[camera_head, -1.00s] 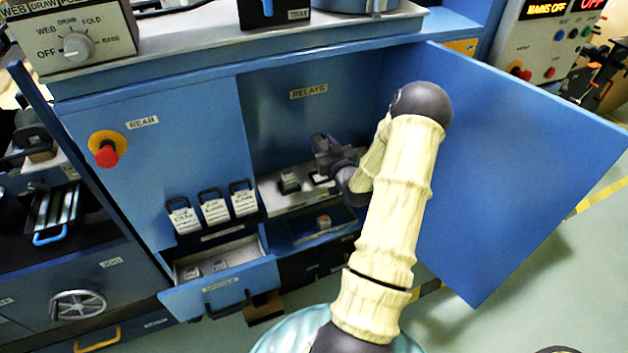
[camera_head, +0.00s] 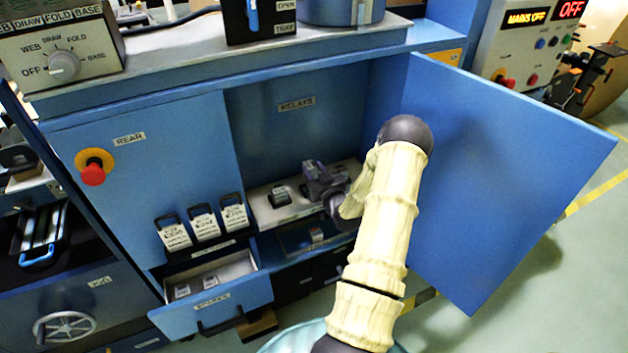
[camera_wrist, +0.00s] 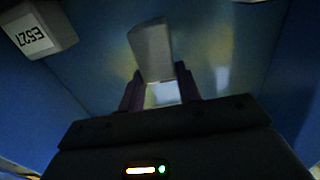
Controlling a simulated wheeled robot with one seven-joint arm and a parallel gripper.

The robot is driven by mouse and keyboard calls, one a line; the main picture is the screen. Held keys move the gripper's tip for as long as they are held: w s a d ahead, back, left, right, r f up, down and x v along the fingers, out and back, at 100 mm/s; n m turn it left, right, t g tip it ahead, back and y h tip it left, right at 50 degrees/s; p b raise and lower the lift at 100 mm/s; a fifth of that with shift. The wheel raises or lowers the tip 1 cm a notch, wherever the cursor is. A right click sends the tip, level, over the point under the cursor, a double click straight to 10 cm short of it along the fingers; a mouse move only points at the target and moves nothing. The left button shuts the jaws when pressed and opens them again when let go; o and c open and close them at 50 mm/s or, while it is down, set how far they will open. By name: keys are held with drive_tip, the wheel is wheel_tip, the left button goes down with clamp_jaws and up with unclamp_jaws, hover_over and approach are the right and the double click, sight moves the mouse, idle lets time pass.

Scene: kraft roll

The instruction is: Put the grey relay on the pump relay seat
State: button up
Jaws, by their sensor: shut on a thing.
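In the wrist view the two purple fingers of my gripper (camera_wrist: 160,92) are shut on a plain grey block, the grey relay (camera_wrist: 151,50). In the head view my gripper (camera_head: 314,170) is inside the open cabinet, over the right part of the light shelf plate (camera_head: 265,212). The relay in it cannot be made out there. A dark relay-like block (camera_head: 279,195) stands on the plate, left of my gripper. My wrist and arm cover the plate's right part. I cannot tell which spot is the pump relay seat.
A blue door (camera_head: 505,170) stands open right of my arm. An open drawer (camera_head: 215,310) with small pieces juts out lower left. Three tagged black-handled items (camera_head: 203,224) hang on the left panel. A grey block marked E527 (camera_wrist: 38,36) is at upper left in the wrist view.

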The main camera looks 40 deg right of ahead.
drive_tip(key=shift+f, duration=1.85)
drive_tip(key=shift+f+b, duration=0.3)
drive_tip(key=shift+b, duration=0.05)
drive_tip(key=o, duration=1)
drive_tip(key=shift+o, duration=0.2)
